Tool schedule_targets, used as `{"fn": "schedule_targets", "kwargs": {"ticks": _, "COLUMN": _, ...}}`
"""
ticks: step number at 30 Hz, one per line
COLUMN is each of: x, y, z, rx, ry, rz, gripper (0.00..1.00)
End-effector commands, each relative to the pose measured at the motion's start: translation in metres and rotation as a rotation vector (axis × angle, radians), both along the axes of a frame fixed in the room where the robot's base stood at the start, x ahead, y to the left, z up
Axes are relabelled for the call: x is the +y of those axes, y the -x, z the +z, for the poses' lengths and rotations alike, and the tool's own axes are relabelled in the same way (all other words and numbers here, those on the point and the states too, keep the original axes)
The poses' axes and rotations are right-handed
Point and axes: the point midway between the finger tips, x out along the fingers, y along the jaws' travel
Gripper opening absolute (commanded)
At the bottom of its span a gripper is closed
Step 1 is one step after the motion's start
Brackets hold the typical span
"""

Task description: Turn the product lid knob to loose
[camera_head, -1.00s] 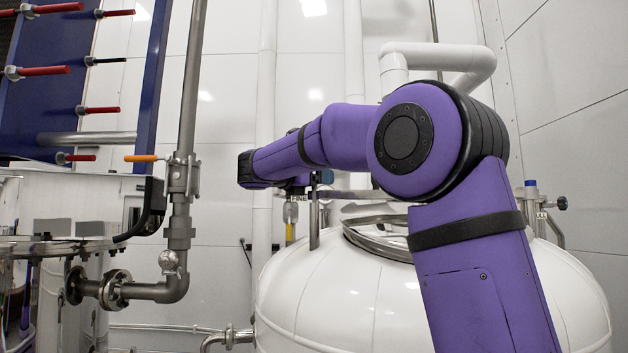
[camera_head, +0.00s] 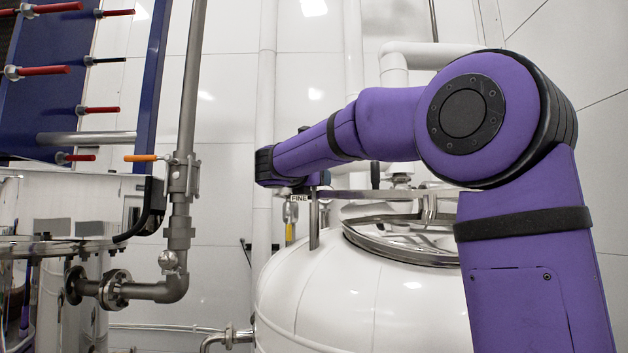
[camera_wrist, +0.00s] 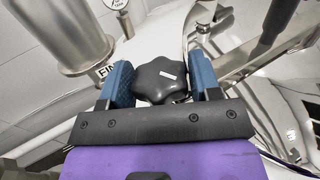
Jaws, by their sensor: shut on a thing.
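The product lid knob (camera_wrist: 160,80) is a black lobed star knob with a small white mark. It sits between the two blue-padded fingers of my gripper (camera_wrist: 161,83), which is shut on it in the wrist view. In the head view my gripper is mostly hidden behind my arm's end, near the tank's upper left. The white tank (camera_head: 330,300) has a round metal-rimmed lid (camera_head: 400,240) on top. The knob itself is not clear in the head view.
A metal post (camera_head: 314,220) and a "FINE" label (camera_head: 300,198) stand close to my gripper. A steel pipe with an orange-handled valve (camera_head: 141,158) rises at the left. A blue frame with red-tipped rods (camera_head: 60,100) is at the back left. White wall pipes stand behind.

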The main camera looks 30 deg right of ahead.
Motion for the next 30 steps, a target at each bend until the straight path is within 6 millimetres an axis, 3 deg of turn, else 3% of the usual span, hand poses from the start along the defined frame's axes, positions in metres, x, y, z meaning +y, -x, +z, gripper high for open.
{"fn": "schedule_targets", "kwargs": {"ticks": 18, "x": -0.001, "y": 0.0017, "z": 0.0003, "rx": -0.001, "ry": -0.001, "rz": 0.561, "gripper": 0.34}}
{"fn": "schedule_targets", "kwargs": {"ticks": 30, "x": -0.0011, "y": 0.0009, "z": 0.0002, "rx": 0.001, "ry": 0.0, "rz": 0.706, "gripper": 0.34}}
